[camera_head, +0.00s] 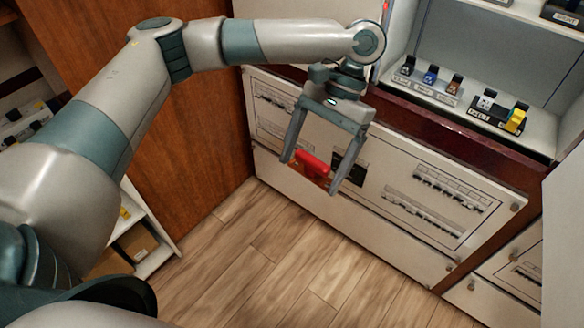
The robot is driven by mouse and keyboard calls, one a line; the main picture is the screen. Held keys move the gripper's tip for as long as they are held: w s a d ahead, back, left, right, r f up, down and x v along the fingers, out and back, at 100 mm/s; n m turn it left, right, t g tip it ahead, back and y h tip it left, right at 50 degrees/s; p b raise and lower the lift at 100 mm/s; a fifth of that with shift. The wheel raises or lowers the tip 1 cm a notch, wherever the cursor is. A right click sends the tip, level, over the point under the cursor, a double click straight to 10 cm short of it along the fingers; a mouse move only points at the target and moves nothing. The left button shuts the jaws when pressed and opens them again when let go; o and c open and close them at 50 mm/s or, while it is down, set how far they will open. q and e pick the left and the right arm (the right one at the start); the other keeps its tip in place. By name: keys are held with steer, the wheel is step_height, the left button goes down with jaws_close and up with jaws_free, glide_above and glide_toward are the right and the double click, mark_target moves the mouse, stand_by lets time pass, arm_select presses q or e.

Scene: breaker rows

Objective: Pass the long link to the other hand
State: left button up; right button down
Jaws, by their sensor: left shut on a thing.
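My left gripper (309,176) hangs jaws down near the upper middle of the view, in front of the pale cabinet panel. Its two long fingers are shut on a red piece, which I take to be the long link (312,164). The link lies between the fingertips, above the floor, and its ends are partly hidden by the fingers. My right gripper is out of view.
The pale panel (400,240) with breaker rows stands behind the gripper. Above it, a ledge (420,124) carries several small breakers and a yellow piece (516,119). A low shelf with a cardboard box (135,243) stands at left. The wooden floor (270,265) is clear.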

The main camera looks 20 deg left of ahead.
arm_select(q)
steer(key=w+d+r+m+t+y, duration=0.1)
steer(key=w+d+r+m+y, duration=0.1)
steer(key=d+r+m, duration=0.2)
steer(key=d+r, duration=0.1)
steer(key=d, duration=0.2)
steer(key=shift+w+d+r, duration=0.2)
steer(key=shift+d+r, duration=0.15)
steer(key=w+d+f+m+t+y, duration=0.1)
steer(key=w+d+f+m+t, duration=0.1)
steer(key=w+d+f+m, duration=0.2)
step_height(320, 180, down, 2)
steer(key=shift+w+d+m+y, duration=0.15)
steer(key=shift+w+m+y, duration=0.15)
steer(key=shift+w+m, duration=0.2)
steer(key=shift+s, duration=0.1)
